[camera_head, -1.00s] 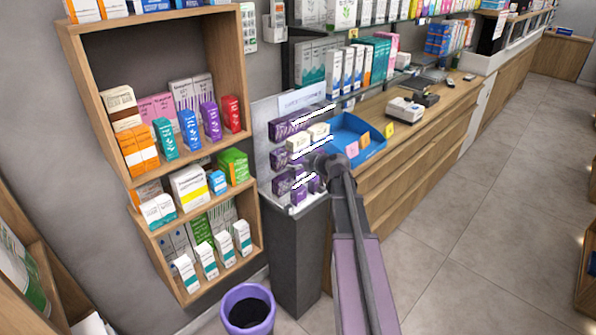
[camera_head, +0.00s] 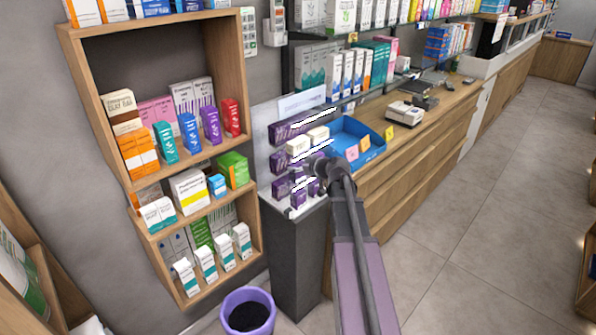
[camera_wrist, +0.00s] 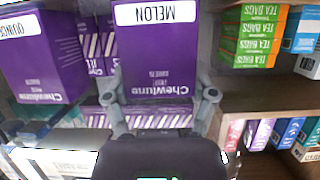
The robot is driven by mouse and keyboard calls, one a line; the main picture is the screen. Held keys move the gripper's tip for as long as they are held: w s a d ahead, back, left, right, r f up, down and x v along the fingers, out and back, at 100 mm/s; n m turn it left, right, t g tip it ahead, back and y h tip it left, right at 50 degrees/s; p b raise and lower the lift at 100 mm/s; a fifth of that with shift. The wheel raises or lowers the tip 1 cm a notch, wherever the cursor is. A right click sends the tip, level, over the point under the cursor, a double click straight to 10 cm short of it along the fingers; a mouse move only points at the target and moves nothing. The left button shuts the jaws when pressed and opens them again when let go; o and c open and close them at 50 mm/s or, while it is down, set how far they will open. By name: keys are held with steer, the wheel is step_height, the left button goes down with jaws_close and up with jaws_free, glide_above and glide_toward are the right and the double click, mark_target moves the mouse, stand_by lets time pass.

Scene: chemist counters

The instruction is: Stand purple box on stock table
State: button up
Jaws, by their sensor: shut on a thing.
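In the wrist view my gripper (camera_wrist: 160,97) is shut on a purple box (camera_wrist: 155,55) labelled MELON and Chewtime, with one finger at each side. The lettering appears upside down in that view. A second purple box (camera_wrist: 45,60), labelled QUINCE, is beside it on the left. In the head view my gripper (camera_head: 318,172) is at the display with several purple boxes (camera_head: 288,131), and my arm hides part of it. The held box cannot be told from the others there. I cannot tell which surface is the stock table.
A blue tray (camera_head: 350,143) lies on the wooden counter (camera_head: 405,150) right of the display. A dark grey stand (camera_head: 296,255) supports the display. Wooden wall shelves (camera_head: 248,75) full of boxes are on the left. A purple bin (camera_head: 248,312) stands on the floor. The aisle is clear.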

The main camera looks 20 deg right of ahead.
steer(key=shift+r, duration=0.15)
steer(key=shift+r+p, duration=0.7)
steer(key=shift+p, duration=0.2)
steer(key=s+d, duration=0.3)
steer(key=s, duration=0.5)
steer(key=s+d, duration=0.3)
steer(key=s, duration=0.6)
steer(key=shift+f, duration=0.1)
step_height(320, 180, up, 2)
steer(key=shift+r+p, duration=0.15)
steer(key=shift+p, duration=0.85)
